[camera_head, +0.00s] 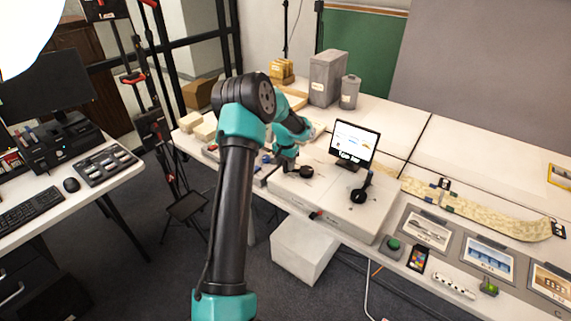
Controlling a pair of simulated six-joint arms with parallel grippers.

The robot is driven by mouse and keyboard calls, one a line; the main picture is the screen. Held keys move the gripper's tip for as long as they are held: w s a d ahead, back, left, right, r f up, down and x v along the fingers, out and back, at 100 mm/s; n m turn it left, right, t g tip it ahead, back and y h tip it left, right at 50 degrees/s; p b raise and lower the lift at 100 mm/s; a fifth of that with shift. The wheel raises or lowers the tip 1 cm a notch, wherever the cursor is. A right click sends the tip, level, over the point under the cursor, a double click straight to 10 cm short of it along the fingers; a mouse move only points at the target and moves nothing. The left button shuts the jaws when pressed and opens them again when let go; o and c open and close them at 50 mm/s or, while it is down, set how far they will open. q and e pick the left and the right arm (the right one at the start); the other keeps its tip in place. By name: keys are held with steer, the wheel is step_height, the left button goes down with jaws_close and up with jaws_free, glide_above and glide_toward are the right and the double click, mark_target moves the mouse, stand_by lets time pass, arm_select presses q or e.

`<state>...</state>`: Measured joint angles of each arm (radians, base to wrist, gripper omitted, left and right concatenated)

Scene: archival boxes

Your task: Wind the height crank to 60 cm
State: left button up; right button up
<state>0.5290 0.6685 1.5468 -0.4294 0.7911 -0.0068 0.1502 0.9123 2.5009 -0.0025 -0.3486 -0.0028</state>
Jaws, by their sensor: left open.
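My left arm rises from the bottom and bends over the white worktable. My left gripper (287,168) is small and partly hidden behind its own wrist; it is open above the left part of the table and appears empty. A small dark fitting with a red part (316,215) sits on the table's front edge, to the right of and below the gripper and apart from it. It may be the height crank, but it is too small to be sure. A small monitor (353,140) stands on the table; its text is too small to read. My right gripper is not in view.
A black round item (305,171) lies close to the gripper. A black upright item (362,188) stands nearer the front edge. Grey boxes (327,78) stand at the back. A white box (303,250) is below the table. Framed pictures (487,257) lie at right.

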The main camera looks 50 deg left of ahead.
arm_select(q)
jaws_close()
stand_by(0.4)
steer(key=shift+s+a, duration=0.1)
